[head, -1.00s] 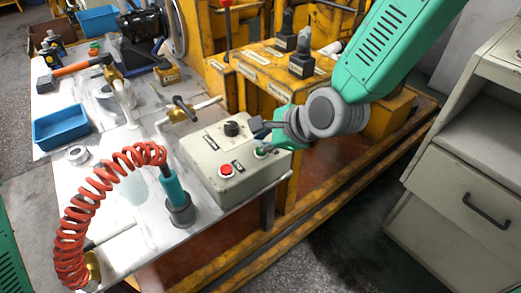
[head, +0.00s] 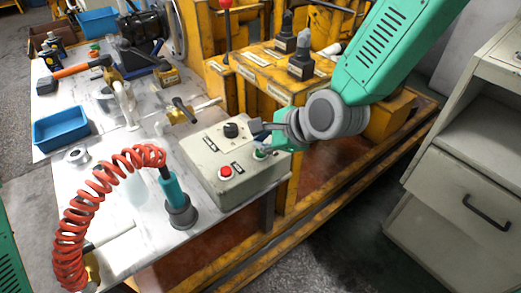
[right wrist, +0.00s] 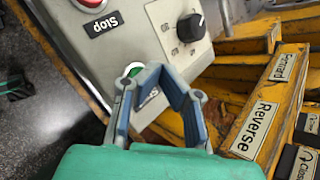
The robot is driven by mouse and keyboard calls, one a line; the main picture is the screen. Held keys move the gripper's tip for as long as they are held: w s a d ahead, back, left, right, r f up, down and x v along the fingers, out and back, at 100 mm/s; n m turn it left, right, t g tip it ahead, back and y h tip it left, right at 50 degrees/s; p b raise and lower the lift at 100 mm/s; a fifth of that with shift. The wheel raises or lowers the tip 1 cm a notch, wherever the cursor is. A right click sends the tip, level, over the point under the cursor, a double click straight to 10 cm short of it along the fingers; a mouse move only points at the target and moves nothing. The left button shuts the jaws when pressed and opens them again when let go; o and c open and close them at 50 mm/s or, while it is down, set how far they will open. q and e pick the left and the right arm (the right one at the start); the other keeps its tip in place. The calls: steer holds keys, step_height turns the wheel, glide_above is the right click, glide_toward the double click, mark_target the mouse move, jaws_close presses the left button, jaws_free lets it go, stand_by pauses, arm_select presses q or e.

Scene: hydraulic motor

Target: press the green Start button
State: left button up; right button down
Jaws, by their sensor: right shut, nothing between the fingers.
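The green Start button (head: 260,154) sits on the top face of a pale grey control box (head: 240,184), near its right end. In the right wrist view the green button (right wrist: 134,69) shows just beyond my fingertips and is partly covered by them. My right gripper (head: 262,133) is shut and empty, close over the button end of the box. In the right wrist view my right gripper (right wrist: 152,76) has its fingertips beside the button; I cannot tell whether they touch it. My left gripper is not in view.
A red Stop button (head: 225,172) and a black knob (head: 231,130) share the box top. A coiled red hose (head: 95,190) and a teal tool (head: 174,190) stand at left. A yellow machine frame (head: 275,75) lies behind. A grey cabinet (head: 470,180) stands right.

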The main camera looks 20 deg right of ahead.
steer(key=shift+f, duration=0.1)
steer(key=shift+f, duration=0.3)
steer(key=shift+s+f, duration=0.1)
steer(key=shift+f, duration=0.25)
stand_by(0.6)
stand_by(0.3)
steer(key=shift+r+p, duration=0.8)
steer(key=shift+r, duration=0.05)
step_height(320, 180, up, 5)
steer(key=p, duration=0.5)
